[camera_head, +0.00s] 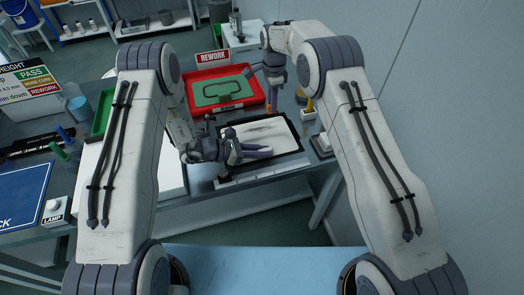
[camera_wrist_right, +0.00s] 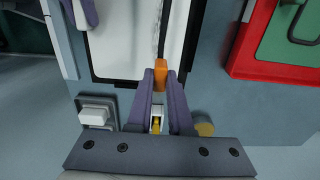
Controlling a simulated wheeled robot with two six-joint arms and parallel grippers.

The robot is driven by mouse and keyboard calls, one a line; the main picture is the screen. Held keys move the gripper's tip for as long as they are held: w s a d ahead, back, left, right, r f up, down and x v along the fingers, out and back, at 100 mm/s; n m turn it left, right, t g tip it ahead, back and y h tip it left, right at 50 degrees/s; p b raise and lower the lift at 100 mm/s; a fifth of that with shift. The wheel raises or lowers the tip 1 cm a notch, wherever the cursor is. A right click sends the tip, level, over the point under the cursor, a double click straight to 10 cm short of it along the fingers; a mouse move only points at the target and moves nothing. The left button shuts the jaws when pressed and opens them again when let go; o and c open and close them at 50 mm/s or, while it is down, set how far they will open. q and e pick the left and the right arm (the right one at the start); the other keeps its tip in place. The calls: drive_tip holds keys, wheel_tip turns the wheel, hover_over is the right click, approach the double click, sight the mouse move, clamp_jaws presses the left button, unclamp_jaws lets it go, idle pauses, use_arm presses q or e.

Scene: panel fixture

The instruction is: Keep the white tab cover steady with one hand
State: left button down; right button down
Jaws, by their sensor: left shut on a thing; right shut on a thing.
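A white panel (camera_head: 270,128) with grey streaks and a black frame lies on the bench; it also shows in the right wrist view (camera_wrist_right: 120,40). My left gripper (camera_head: 262,150) is low over the panel's near left part, its fingers closed. A white tab cover cannot be told apart from the white panel there; what the fingers hold is mostly hidden. My left fingers also show in the right wrist view (camera_wrist_right: 78,12). My right gripper (camera_head: 271,92) is shut on an orange-tipped tool (camera_wrist_right: 160,78), upright at the panel's far edge. Its orange end also shows in the head view (camera_head: 269,107).
A red tray (camera_head: 258,95) with a green mat stands behind the panel, below a REWORK sign (camera_head: 212,58). A yellow-topped holder (camera_head: 309,108) and a grey block with a white top (camera_head: 322,145) stand right of the panel. A lamp switch box (camera_head: 55,210) is at far left.

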drive_tip(key=shift+r, duration=1.65)
use_arm(q)
drive_tip(key=c, duration=0.7)
unclamp_jaws()
